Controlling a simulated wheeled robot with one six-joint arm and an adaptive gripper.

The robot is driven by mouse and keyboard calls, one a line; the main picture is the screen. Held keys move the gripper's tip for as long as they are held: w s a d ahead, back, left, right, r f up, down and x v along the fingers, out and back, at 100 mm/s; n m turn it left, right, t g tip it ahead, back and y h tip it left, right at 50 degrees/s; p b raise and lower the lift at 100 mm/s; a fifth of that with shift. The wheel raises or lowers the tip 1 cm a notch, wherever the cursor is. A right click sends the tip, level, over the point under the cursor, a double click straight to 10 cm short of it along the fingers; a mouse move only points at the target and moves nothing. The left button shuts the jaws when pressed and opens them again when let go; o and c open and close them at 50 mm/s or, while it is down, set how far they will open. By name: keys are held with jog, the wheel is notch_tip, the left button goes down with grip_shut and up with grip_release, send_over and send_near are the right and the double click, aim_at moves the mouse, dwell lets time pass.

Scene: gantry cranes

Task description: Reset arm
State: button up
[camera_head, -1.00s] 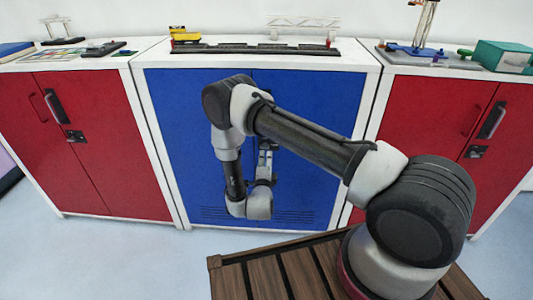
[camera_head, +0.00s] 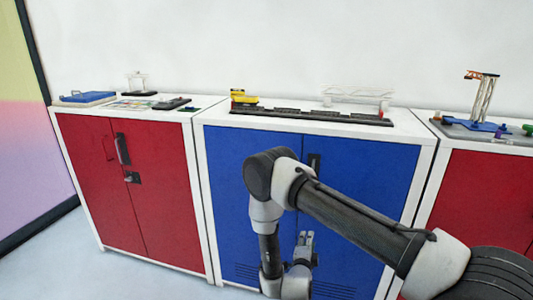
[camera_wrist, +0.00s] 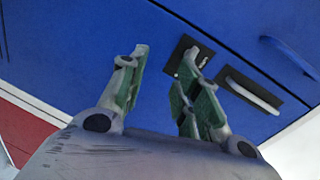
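My gripper (camera_head: 304,241) hangs folded under my bent arm in the head view, with its fingers pointing up, in front of the blue cabinet (camera_head: 230,180). In the wrist view my gripper (camera_wrist: 162,68) has its green-padded fingers spread apart with nothing between them. It faces the blue door, with a black latch plate (camera_wrist: 183,52) and a grey handle (camera_wrist: 253,93) beyond the right finger. I cannot tell the exact gap to the door.
Red cabinets stand left (camera_head: 82,180) and right (camera_head: 490,195) of the blue one. On top are a black track (camera_head: 300,115) with a yellow vehicle (camera_head: 243,97), a white gantry frame (camera_head: 357,94), a blue tray (camera_head: 87,98) and a crane tower (camera_head: 485,98). Floor at left is clear.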

jog(key=s+f+n+g+y, duration=0.2)
jog(key=s+f+n+g, duration=0.25)
jog(key=f, duration=0.45)
jog(key=s+a+r+n+g+y, duration=0.2)
jog(key=s+a+n+g+y, duration=0.1)
jog(key=s+a+n+g, duration=0.3)
jog(key=s+d+r+n+g, duration=0.1)
jog(key=s+r+n+g, duration=0.25)
jog(key=r, duration=0.55)
jog(key=s+d+r+n+g, duration=0.2)
jog(key=r+n, duration=0.2)
jog(key=r, duration=0.5)
jog(key=s+d+r+t, duration=0.1)
jog(key=s+d+r, duration=0.4)
jog(key=r, duration=0.6)
jog(key=s+d+r+n+t, duration=0.1)
jog(key=s+d+r, duration=0.5)
jog(key=r, duration=0.6)
jog(key=s+d+r+t, duration=0.3)
jog(key=s+d+r, duration=0.2)
jog(key=d+r, duration=0.4)
jog(key=v, duration=0.3)
jog(key=shift+w+d, duration=0.15)
jog(key=shift+d, duration=0.05)
